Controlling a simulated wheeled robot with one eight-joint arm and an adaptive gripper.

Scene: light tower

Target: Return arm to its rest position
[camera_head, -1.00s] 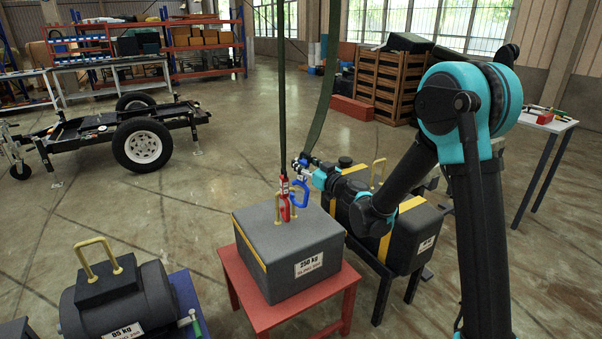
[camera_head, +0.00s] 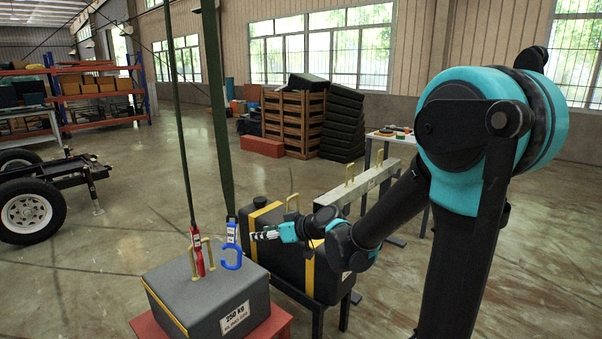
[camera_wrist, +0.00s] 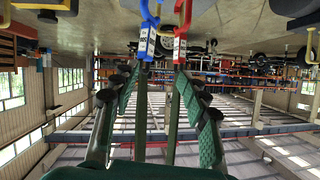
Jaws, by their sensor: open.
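My arm reaches from the right of the head view toward the hanging hooks. My gripper (camera_head: 254,236) is just right of the blue hook (camera_head: 231,258), with a small gap between them. In the wrist view its two green-padded fingers (camera_wrist: 158,88) stand apart with nothing between them. The blue hook (camera_wrist: 149,30) and the red hook (camera_wrist: 182,30) show beyond the fingertips there. The red hook (camera_head: 198,257) is at the gold handle (camera_head: 207,262) of the grey 250 kg block (camera_head: 215,303). The blue hook hangs on a dark green strap (camera_head: 219,120).
A black yellow-banded tank (camera_head: 290,262) stands close below and behind my gripper. A pale beam with gold handles (camera_head: 365,185) lies behind it. A small table (camera_head: 388,137), wooden crates (camera_head: 292,122) and a wheeled trailer (camera_head: 35,210) are farther off. Open floor lies between.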

